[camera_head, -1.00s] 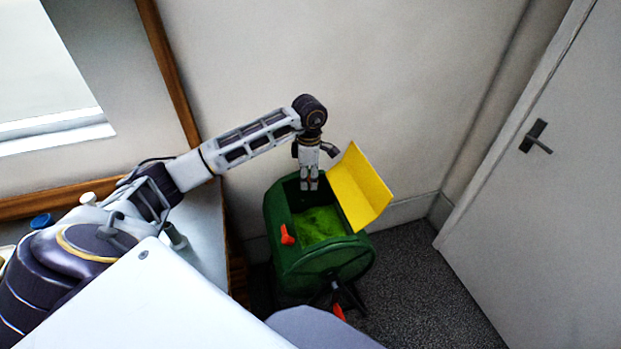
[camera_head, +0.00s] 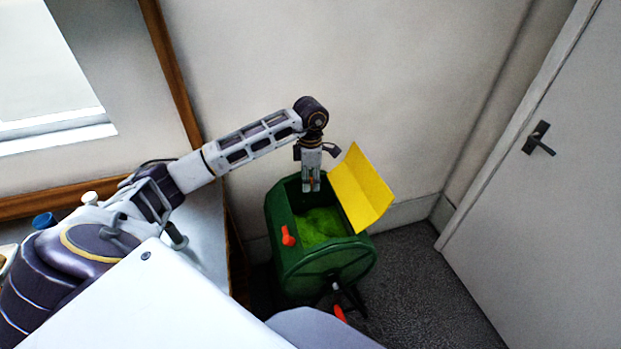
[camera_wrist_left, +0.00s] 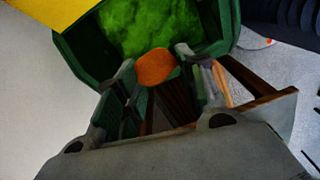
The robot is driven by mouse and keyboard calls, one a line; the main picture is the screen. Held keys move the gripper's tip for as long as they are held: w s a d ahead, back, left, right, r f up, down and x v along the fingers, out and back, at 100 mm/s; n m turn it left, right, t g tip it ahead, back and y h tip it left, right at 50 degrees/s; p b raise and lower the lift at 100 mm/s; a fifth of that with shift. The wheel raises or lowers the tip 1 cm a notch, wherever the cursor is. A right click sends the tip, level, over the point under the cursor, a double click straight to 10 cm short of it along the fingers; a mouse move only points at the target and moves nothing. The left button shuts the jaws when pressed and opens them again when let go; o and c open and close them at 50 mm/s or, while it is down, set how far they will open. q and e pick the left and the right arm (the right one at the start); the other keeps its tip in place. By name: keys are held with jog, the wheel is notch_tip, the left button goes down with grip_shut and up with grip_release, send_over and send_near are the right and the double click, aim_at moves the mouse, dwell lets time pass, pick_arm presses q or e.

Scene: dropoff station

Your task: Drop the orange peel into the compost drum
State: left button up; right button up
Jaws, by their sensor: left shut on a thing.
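The green compost drum (camera_head: 328,268) stands on the floor with its yellow lid (camera_head: 360,189) swung open. Bright green matter (camera_head: 318,224) shows inside it. My left gripper (camera_head: 311,188) points down at the far side of the drum's opening. In the left wrist view, my left gripper (camera_wrist_left: 157,72) is shut on the orange peel (camera_wrist_left: 156,67), a rounded orange piece between its fingertips. The drum's opening, with the green matter (camera_wrist_left: 150,28), lies beyond the peel. In the head view the peel is too small to make out clearly. My right gripper is not in view.
An orange handle (camera_head: 288,236) sits on the drum's near left edge. A worktop (camera_head: 207,232) with a blue-capped item (camera_head: 43,220) is at the left. A grey door (camera_head: 545,190) stands at the right. Dark speckled floor (camera_head: 430,285) is clear between drum and door.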

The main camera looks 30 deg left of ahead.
pick_arm(q)
notch_tip(320, 180, down, 6)
jog(key=b, duration=0.3)
jog(key=shift+f, duration=0.2)
jog(key=o, duration=0.8)
jog(key=shift+o, duration=0.2)
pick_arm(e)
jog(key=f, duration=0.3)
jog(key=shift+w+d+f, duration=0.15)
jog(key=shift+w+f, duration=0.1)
pick_arm(q)
jog(key=shift+r, duration=0.1)
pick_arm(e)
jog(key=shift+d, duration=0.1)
pick_arm(q)
jog(key=shift+r, duration=5.9)
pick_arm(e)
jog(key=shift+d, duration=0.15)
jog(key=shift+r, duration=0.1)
